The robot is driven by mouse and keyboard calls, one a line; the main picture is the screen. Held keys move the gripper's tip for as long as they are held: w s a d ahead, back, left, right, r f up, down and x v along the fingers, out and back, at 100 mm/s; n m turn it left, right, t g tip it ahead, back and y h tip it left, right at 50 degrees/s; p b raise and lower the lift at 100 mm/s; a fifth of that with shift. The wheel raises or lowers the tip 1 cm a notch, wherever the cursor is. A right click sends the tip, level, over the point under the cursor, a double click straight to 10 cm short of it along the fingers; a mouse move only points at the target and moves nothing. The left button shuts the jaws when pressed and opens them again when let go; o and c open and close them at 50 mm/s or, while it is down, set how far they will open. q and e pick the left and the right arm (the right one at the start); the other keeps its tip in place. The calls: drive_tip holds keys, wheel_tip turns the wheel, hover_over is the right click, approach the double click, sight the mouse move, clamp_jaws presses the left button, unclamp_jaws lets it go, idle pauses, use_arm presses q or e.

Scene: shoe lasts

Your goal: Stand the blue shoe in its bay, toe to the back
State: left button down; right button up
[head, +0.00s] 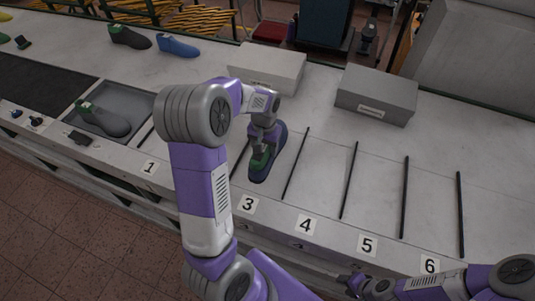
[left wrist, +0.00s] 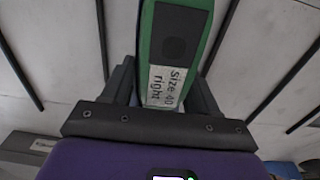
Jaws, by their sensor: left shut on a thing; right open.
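A dark blue shoe last (head: 281,136) with a green top is in bay 3, between two black dividers. Its toe points to the back and its heel to the front edge. My left gripper (head: 264,143) is shut on it from above and hides part of it. In the left wrist view, the green top (left wrist: 200,18) and a label reading "Size 40 right" (left wrist: 166,86) show between the fingers. I cannot tell whether its sole touches the counter. My right gripper (head: 354,284) is open and empty, low in front of the counter near labels 5 and 6.
A brighter blue last (head: 178,46) and a dark green-topped last (head: 129,37) lie at the back left. A grey tray (head: 141,103) holds another dark last (head: 106,121). A white box (head: 268,63) and a grey box (head: 376,94) stand behind the bays. Bays 4 and 5 are clear.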

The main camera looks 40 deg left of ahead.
use_arm(q)
drive_tip(key=shift+w+f, duration=0.15)
drive_tip(key=shift+f, duration=2.4)
drive_tip(key=shift+b, duration=0.3)
drive_tip(key=shift+c, duration=1.4)
unclamp_jaws()
drive_tip(key=shift+f, duration=0.1)
wheel_tip(320, 180, up, 12)
drive_tip(key=shift+r+p, duration=0.1)
drive_tip(key=shift+p, duration=0.6)
